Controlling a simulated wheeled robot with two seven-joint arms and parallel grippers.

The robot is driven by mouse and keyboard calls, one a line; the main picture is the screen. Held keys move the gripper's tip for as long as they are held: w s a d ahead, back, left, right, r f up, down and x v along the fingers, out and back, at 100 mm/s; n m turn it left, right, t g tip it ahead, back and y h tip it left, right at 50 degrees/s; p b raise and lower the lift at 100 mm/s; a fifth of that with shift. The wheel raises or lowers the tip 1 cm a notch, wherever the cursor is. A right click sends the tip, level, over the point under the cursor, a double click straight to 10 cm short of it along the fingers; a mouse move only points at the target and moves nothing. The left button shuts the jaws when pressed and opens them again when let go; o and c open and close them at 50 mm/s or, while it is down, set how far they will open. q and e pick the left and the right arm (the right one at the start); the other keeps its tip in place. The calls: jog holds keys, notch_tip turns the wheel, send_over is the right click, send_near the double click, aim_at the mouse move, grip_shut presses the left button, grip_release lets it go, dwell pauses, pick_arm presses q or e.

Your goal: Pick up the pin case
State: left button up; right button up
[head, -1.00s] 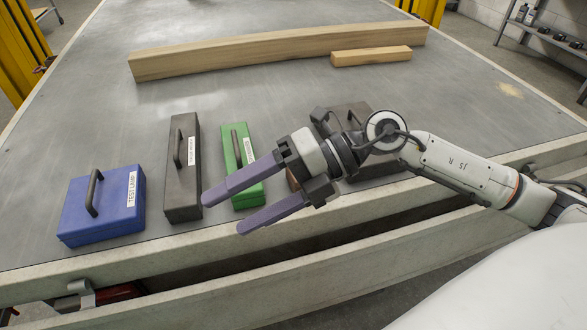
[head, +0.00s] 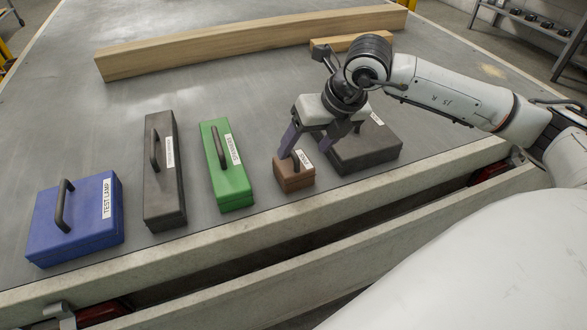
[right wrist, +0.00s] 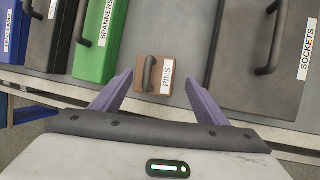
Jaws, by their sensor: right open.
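The pin case is a small brown box (head: 293,173) with a dark handle and a white label, standing on the grey bench top near its front edge. In the right wrist view the brown case (right wrist: 149,86) reads "PINS" and lies between and just beyond the fingertips. My right gripper (head: 318,150) is open, pointing down over the case, with its purple fingers on either side. It holds nothing. In the head view the fingers hide part of the case. In the right wrist view my right gripper (right wrist: 158,85) shows both fingers apart. My left gripper is out of view.
A dark grey sockets case (head: 362,152) stands close right of the pin case. A green spanners case (head: 233,185), a tall dark case (head: 165,205) and a blue test lamp case (head: 85,228) stand to the left. Wooden beams (head: 240,48) lie behind.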

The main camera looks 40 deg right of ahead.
aim_at(301, 162)
jog(key=x, duration=0.3)
jog(key=shift+w+f, duration=0.1)
jog(key=shift+w, duration=0.05)
jog(key=shift+c, duration=0.5)
jog(key=shift+a, duration=0.1)
jog(key=c, duration=1.5)
